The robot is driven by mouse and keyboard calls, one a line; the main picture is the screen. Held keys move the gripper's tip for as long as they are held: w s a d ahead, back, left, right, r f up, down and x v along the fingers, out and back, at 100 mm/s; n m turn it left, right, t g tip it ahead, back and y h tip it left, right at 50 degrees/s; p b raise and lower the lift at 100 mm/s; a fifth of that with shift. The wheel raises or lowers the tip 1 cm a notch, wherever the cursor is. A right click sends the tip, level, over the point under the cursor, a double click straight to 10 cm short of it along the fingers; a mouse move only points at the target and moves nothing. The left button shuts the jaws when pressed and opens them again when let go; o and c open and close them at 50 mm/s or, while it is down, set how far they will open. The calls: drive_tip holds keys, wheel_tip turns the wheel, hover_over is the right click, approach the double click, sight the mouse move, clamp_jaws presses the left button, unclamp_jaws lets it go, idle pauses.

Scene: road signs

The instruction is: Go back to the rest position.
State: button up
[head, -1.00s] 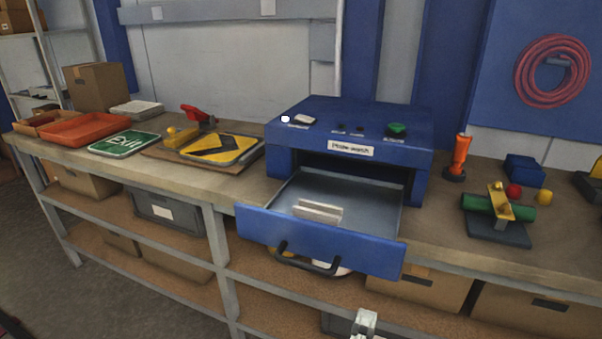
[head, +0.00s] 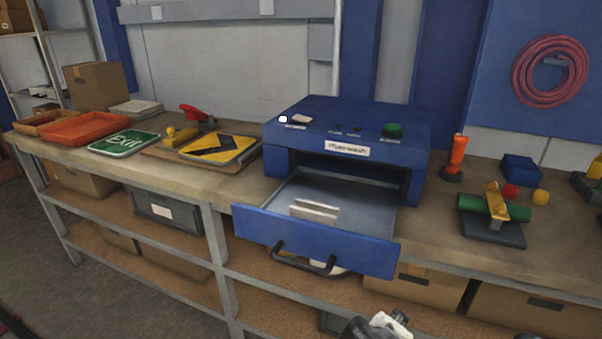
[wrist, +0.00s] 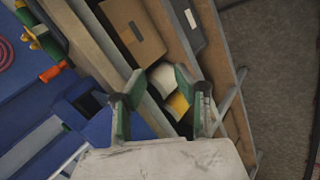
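My gripper (head: 382,323) shows only in part at the bottom edge of the head view, in front of and below the bench. In the wrist view its two green-padded fingers (wrist: 158,100) are apart, with nothing seen between them. The gripper is clear of the blue plate-wash machine (head: 345,125) on the bench. The machine's drawer (head: 310,240) is pulled out, and a small pale slotted holder (head: 314,210) sits inside it. I see no plate in the holder.
A yellow-and-black sign (head: 220,148), a green Exit sign (head: 122,144) and an orange tray (head: 85,128) lie left of the machine. An orange-handled tool (head: 456,158) and a green roller (head: 490,209) stand right. Boxes (head: 418,288) fill the shelf below.

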drive_tip(key=w+d+r+m+y, duration=0.4)
drive_tip(key=d+r+m, duration=0.1)
drive_tip(key=m, duration=0.4)
drive_tip(key=shift+d+r+y+p, duration=0.3)
drive_tip(key=shift+d+r+p, duration=0.1)
drive_tip(key=shift+d, duration=0.15)
